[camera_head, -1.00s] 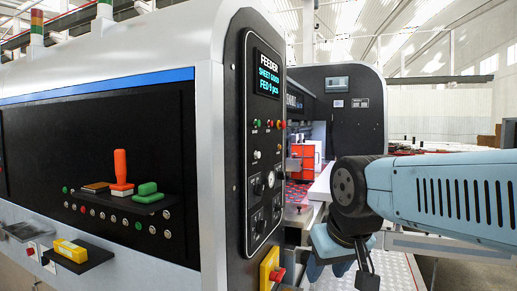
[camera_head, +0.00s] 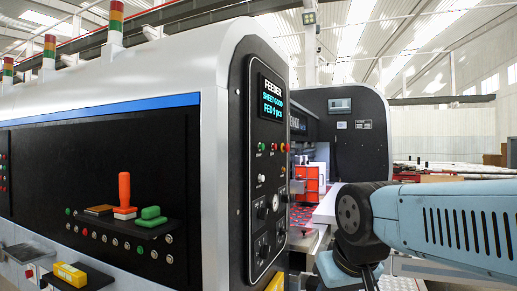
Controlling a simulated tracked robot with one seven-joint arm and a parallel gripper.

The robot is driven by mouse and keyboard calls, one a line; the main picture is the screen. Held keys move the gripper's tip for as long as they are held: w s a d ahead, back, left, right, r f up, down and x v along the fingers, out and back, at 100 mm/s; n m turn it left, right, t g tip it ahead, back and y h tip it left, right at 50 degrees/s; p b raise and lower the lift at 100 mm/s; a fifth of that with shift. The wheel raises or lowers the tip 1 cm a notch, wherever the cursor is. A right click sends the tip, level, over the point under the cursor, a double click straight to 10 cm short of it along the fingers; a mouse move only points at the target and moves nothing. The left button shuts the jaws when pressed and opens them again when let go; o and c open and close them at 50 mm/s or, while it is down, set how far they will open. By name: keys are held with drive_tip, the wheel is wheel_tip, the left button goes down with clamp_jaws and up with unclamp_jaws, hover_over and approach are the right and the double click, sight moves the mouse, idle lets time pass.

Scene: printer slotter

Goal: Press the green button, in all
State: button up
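A small green button (camera_head: 262,147) sits on the dark side panel of the feeder (camera_head: 268,180), in a row below its lit display. The fingers of my gripper are below the bottom edge of the picture.
A shelf on the front panel holds an orange-handled stamp (camera_head: 124,190) and a green block (camera_head: 151,217). A yellow box (camera_head: 69,275) lies on a lower ledge. An orange-red unit (camera_head: 310,185) stands behind the side panel. A dark cabinet (camera_head: 345,135) stands farther back.

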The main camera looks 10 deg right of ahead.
clamp_jaws()
idle(1.4)
